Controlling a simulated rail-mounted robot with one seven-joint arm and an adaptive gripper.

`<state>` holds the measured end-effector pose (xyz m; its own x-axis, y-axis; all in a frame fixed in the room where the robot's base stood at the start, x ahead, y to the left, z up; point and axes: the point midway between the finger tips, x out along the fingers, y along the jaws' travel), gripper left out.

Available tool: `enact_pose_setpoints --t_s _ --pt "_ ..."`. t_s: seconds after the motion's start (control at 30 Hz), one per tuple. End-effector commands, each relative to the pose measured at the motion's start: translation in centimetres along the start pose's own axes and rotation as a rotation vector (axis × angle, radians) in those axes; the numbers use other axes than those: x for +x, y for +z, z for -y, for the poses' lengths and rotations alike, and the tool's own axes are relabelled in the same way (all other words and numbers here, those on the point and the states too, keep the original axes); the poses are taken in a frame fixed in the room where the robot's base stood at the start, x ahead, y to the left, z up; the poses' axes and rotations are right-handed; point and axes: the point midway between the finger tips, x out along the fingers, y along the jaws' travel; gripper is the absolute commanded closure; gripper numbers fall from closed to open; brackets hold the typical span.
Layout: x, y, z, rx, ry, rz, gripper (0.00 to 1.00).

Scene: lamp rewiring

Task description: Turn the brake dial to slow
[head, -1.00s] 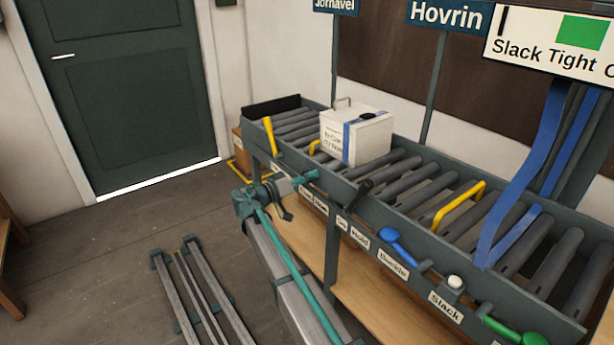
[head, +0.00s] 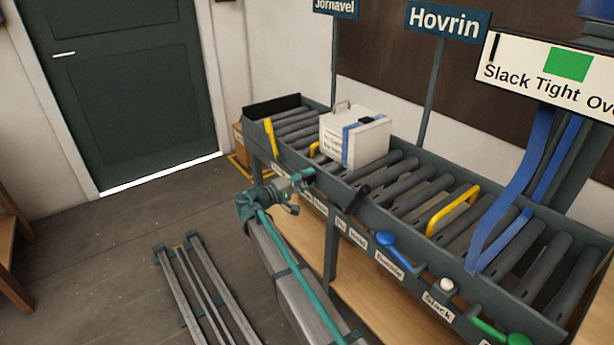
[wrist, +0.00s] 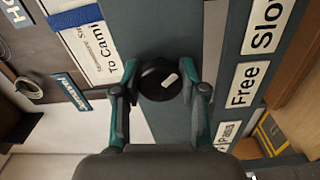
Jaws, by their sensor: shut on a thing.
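In the wrist view, the brake dial (wrist: 153,88) is a round black knob with a short white mark, on the dark grey side rail of the roller table. The mark sits right of the dial's middle and slants toward the upper right. My gripper (wrist: 160,78) has a teal finger on each side of the dial and is shut on it. The label "Free" (wrist: 243,86) is right of the dial, with "Slow" (wrist: 266,27) above it in the picture. In the head view, my gripper (head: 303,179) is at the rail, and the dial is hidden behind it.
A white box with a blue strap (head: 354,137) stands on the rollers behind the rail. A yellow lever (head: 270,135) is left of my gripper. A black lever (head: 359,196), a blue lever (head: 388,240) and a green lever (head: 503,333) line the rail to the right.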

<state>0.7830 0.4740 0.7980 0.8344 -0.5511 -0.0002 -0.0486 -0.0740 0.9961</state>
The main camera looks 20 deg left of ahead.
Motion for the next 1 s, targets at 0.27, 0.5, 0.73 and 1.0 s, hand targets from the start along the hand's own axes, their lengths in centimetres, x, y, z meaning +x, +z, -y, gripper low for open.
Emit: enact_pose_setpoints --t_s 0.27,0.5,0.73,1.0 --pt "-0.03 0.04 -0.04 -0.088 -0.001 0.001 0.93" --pt "-0.03 0.05 0.02 -0.106 0.000 0.001 0.93" --pt "-0.03 0.04 0.03 -0.106 0.000 0.001 0.93" --pt "-0.02 0.02 0.02 -0.105 0.000 0.000 0.33"
